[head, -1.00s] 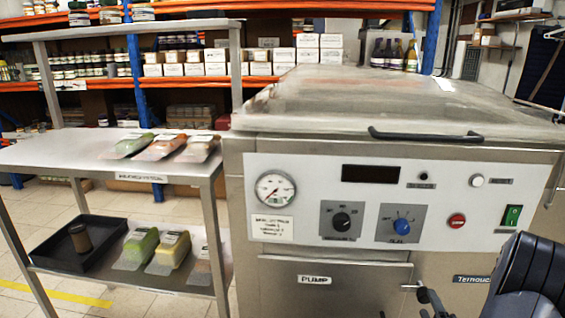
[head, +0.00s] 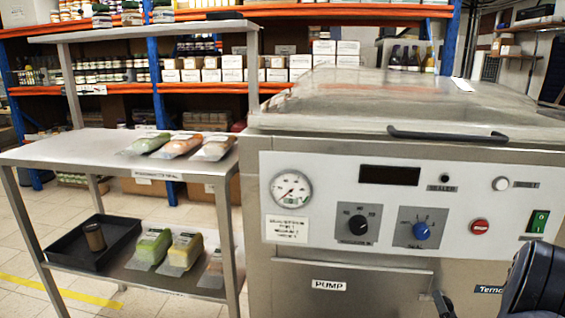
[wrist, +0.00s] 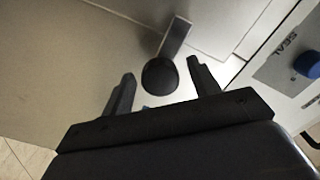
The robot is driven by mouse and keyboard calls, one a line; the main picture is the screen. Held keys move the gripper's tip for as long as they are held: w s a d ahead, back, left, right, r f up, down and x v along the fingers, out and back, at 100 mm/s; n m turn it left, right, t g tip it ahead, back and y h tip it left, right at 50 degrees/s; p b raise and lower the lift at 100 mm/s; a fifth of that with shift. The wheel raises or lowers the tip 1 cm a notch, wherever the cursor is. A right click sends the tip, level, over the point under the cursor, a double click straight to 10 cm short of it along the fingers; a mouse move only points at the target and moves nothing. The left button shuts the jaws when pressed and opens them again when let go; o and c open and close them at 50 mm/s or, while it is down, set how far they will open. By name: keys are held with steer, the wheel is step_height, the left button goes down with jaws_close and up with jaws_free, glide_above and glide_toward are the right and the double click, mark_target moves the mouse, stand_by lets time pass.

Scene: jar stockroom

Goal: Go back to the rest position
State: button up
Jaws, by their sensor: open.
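My gripper (wrist: 160,85) shows in the wrist view with its two dark fingers spread apart. A round black knob on a short metal stem (wrist: 160,77) lies between and beyond the fingers, and I cannot tell how far away it is. In the head view part of my dark arm stands at the lower right, in front of the steel machine (head: 345,284).
The machine has a clear lid (head: 400,95), a black handle (head: 447,136), dials and buttons. A steel table (head: 75,153) at left holds several sealed packs. Its lower shelf has a black tray (head: 70,262) with a brown jar (head: 94,237). Stocked racks stand behind.

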steer(key=shift+s+a+n+b, duration=0.1)
steer(key=shift+s+n+b, duration=0.1)
steer(key=shift+n, duration=1.45)
steer(key=shift+s+d+n+b, duration=0.1)
steer(key=shift+s+n, duration=0.15)
steer(key=shift+n, duration=1.45)
steer(key=shift+s+a+n+b, duration=0.1)
steer(key=shift+s+n, duration=0.1)
steer(key=shift+n, duration=1.45)
steer(key=shift+a+r, duration=0.1)
